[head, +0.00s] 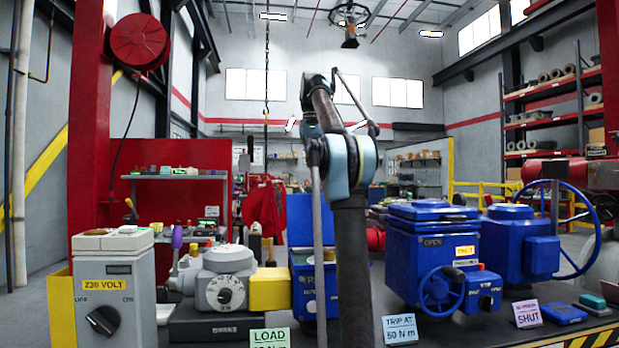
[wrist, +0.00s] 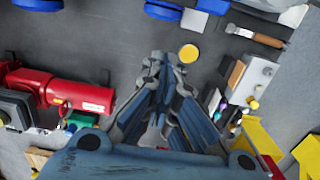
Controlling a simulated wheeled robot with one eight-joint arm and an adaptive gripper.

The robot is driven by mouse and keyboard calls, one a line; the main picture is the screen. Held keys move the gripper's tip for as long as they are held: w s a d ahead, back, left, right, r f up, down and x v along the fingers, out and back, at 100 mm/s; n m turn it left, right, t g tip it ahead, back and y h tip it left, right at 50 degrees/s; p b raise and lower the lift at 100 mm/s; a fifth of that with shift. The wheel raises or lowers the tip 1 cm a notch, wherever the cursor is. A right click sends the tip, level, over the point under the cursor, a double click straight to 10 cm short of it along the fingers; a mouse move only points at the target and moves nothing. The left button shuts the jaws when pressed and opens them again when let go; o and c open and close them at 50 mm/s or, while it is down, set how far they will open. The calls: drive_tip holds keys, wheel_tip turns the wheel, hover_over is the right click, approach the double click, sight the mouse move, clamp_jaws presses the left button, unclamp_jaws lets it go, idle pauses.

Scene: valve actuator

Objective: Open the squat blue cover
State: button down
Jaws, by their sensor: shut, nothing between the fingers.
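In the head view, a blue actuator (head: 433,250) stands right of my arm, with a low, flat blue cover (head: 432,211) lying closed on its top. A second blue actuator (head: 528,250) behind it to the right has a low blue top (head: 507,211). A blue box (head: 303,285) left of my arm has an upright blue panel (head: 301,231) behind it. I cannot tell for sure which piece the task names. My gripper (wrist: 163,62) is shut and empty in the wrist view, above the dark bench. In the head view its fingers cannot be made out.
A grey switch box (head: 110,290) and a yellow block (head: 269,288) stand at the left. A large blue handwheel (head: 575,230) stands at the right. Small signs (head: 400,330) line the bench front. The wrist view shows a red actuator (wrist: 85,93) and a yellow disc (wrist: 188,53).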

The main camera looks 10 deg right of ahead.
wheel_tip(320, 180, down, 10)
drive_tip(key=shift+s+a+r, duration=0.1)
drive_tip(key=shift+s+r, duration=0.2)
drive_tip(key=shift+s, duration=0.4)
drive_tip(key=shift+s+r, duration=0.35)
drive_tip(key=shift+s, duration=0.35)
drive_tip(key=shift+s+a+r, duration=0.1)
drive_tip(key=shift+s+r, duration=0.2)
drive_tip(key=shift+s, duration=0.4)
